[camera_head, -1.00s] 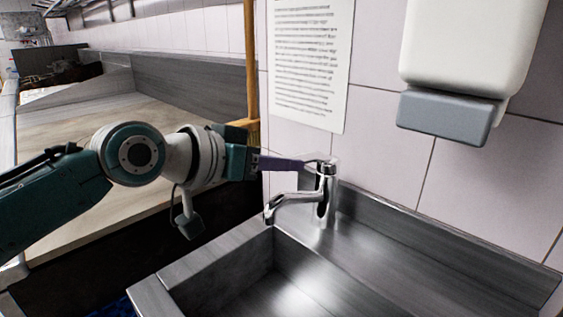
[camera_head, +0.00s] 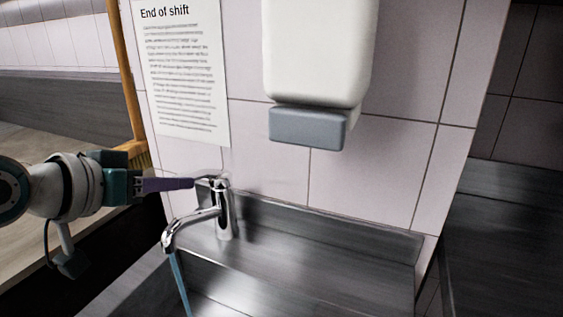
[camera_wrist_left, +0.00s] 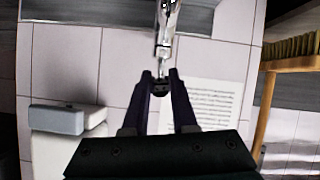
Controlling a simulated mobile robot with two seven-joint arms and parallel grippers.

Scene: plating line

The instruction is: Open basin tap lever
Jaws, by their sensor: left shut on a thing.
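The chrome basin tap (camera_head: 225,208) stands at the back of the steel basin (camera_head: 300,240), its spout to the left. A blue stream of water (camera_head: 179,284) runs from the spout. My left gripper (camera_head: 194,182) reaches in from the left, its purple fingers at the top of the tap. In the left wrist view the two fingertips (camera_wrist_left: 161,84) close on the end of the tap lever (camera_wrist_left: 163,60). The fingertips partly hide the lever. My right gripper is not in view.
A white and grey dispenser (camera_head: 315,60) hangs on the tiled wall above the basin. A printed notice (camera_head: 182,80) hangs behind the tap. A broom (camera_head: 127,75) with a yellow handle stands left of the notice. The basin's right side is clear.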

